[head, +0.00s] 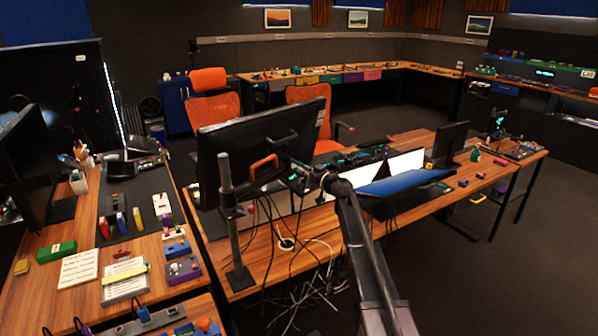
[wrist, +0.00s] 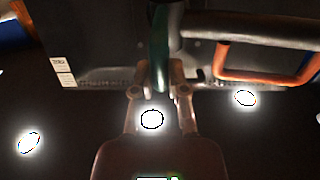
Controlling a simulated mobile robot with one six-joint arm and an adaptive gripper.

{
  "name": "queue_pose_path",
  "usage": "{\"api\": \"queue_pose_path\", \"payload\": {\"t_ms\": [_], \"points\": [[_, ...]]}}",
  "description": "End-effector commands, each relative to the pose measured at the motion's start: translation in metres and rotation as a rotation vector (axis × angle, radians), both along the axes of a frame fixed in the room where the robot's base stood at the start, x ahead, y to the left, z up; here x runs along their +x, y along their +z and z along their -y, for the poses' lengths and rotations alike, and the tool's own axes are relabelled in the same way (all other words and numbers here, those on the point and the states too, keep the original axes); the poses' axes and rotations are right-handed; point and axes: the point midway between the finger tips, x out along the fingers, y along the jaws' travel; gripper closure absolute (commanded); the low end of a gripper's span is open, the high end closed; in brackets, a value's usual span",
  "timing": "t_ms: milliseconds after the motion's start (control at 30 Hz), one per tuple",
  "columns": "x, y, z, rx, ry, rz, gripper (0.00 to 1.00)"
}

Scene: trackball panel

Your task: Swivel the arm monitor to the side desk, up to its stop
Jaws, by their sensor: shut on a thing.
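The arm monitor (head: 240,160) stands at the near corner of the main desk, its dark back facing me. It hangs on a black pole (head: 228,215) with an orange handle (head: 263,166) at its back; this handle also shows at the right of the wrist view (wrist: 270,76). My gripper (head: 300,178) is at the monitor's right rear. In the wrist view its fingers (wrist: 160,82) are shut on an upright green grip (wrist: 160,48) by the monitor's lower edge. The grip's lower end is hidden between the fingers. Which desk is the side desk is not clear.
A desk (head: 90,240) at left holds another monitor (head: 28,160), papers and small items. Orange chairs (head: 212,105) stand behind.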

Motion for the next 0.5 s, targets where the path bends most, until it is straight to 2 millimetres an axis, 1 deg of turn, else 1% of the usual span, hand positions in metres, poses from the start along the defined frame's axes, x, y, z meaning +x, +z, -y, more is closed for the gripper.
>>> {"api": "queue_pose_path", "payload": {"t_ms": [33,67,100,133,167,500], "points": [[0.0026,0.0011,0.0007,0.006,-0.004,-0.001,0.78],[0.0026,0.0011,0.0005,0.006,-0.004,-0.001,0.69],[0.0024,0.0011,0.0003,0.006,-0.004,-0.001,0.57],[0.0022,0.0010,0.0000,0.005,-0.003,0.000,0.49],[0.0021,0.0009,-0.0001,0.004,-0.003,-0.001,0.46],[0.0004,0.0003,-0.0016,0.001,0.001,0.000,0.46]]}}
